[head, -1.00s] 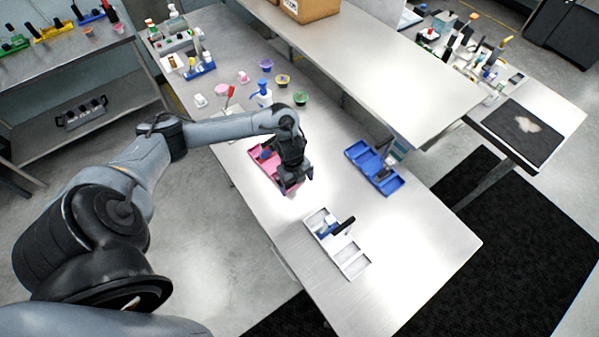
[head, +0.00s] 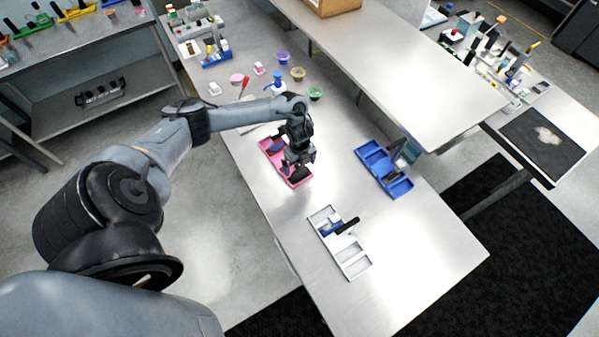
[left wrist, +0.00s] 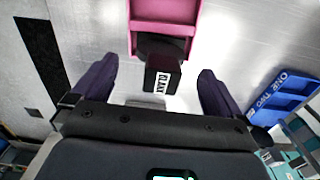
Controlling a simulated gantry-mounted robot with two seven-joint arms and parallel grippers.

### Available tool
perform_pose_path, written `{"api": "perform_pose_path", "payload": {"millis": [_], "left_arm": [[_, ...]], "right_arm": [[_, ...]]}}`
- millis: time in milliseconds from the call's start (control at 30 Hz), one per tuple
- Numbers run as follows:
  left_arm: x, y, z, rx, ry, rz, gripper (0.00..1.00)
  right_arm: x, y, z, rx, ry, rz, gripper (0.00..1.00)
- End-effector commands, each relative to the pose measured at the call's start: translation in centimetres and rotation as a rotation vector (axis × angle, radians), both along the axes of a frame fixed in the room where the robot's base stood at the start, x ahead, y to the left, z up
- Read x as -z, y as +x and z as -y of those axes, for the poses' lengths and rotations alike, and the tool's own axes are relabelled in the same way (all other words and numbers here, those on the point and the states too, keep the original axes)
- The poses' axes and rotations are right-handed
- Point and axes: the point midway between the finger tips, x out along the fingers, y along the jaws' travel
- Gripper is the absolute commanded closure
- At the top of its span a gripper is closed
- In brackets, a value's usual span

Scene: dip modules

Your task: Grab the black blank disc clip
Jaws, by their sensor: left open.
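In the head view the pink tray (head: 266,145) is on the table, partly hidden by my left gripper. My left gripper (head: 297,168) is over the near end of that tray. In the left wrist view its open fingers (left wrist: 158,88) stand apart on either side of the clip, with clear gaps on both sides. My right gripper is not in view.
A blue tray (head: 367,153) lies to the right, and a white tray (head: 352,262) with a blue and black item lies nearer. A raised shelf (head: 400,75) overhangs the table's far side.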

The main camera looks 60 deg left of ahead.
Motion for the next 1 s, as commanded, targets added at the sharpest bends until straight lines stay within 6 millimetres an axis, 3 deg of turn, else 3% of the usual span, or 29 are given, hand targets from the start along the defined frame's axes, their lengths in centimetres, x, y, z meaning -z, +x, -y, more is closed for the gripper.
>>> {"api": "perform_pose_path", "payload": {"millis": [233,533,900,1000], "left_arm": [[2.6,0.1,-0.1,0.000,0.001,0.000,0.00],[3.0,0.1,-0.2,0.000,0.002,0.001,0.00],[3.0,0.1,-0.2,0.000,0.002,0.001,0.55],[3.0,0.1,-0.2,0.000,0.002,0.002,0.58]], "right_arm": [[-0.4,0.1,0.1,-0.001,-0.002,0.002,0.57],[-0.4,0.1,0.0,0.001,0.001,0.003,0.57],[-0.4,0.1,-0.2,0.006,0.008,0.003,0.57],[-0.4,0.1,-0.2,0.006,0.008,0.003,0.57]]}}
